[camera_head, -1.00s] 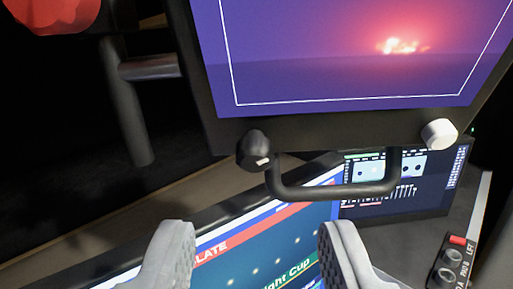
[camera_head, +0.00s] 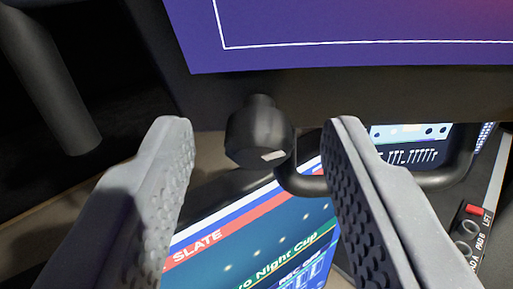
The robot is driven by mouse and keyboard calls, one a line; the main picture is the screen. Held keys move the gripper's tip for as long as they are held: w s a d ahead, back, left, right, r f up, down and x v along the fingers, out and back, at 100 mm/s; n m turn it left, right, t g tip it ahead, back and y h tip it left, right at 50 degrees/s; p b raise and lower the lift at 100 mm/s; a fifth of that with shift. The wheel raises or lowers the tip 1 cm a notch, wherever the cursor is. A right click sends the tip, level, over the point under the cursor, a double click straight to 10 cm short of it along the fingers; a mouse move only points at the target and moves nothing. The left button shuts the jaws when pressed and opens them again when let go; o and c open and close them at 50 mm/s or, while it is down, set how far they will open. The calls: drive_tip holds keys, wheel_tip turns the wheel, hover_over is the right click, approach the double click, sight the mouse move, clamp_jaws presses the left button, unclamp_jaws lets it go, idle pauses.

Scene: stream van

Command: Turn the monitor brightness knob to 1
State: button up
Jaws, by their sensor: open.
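A black knob (camera_head: 258,136) with a small white mark sits at the lower left corner of the monitor (camera_head: 335,88), under its dark bezel. The white mark is on the lower right of the knob's face. No scale or number shows beside it. My gripper (camera_head: 250,140) is open, with one grey finger on each side of the knob in the picture. The fingers look apart from the knob; how far they reach along its depth is hard to tell.
A black bar handle (camera_head: 430,181) hangs below the monitor, just right of the knob and behind the right finger. A lit slate screen (camera_head: 255,240) lies below. A panel with a red switch (camera_head: 473,209) is at right. A dark post (camera_head: 50,85) stands at left.

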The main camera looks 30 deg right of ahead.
clamp_jaws()
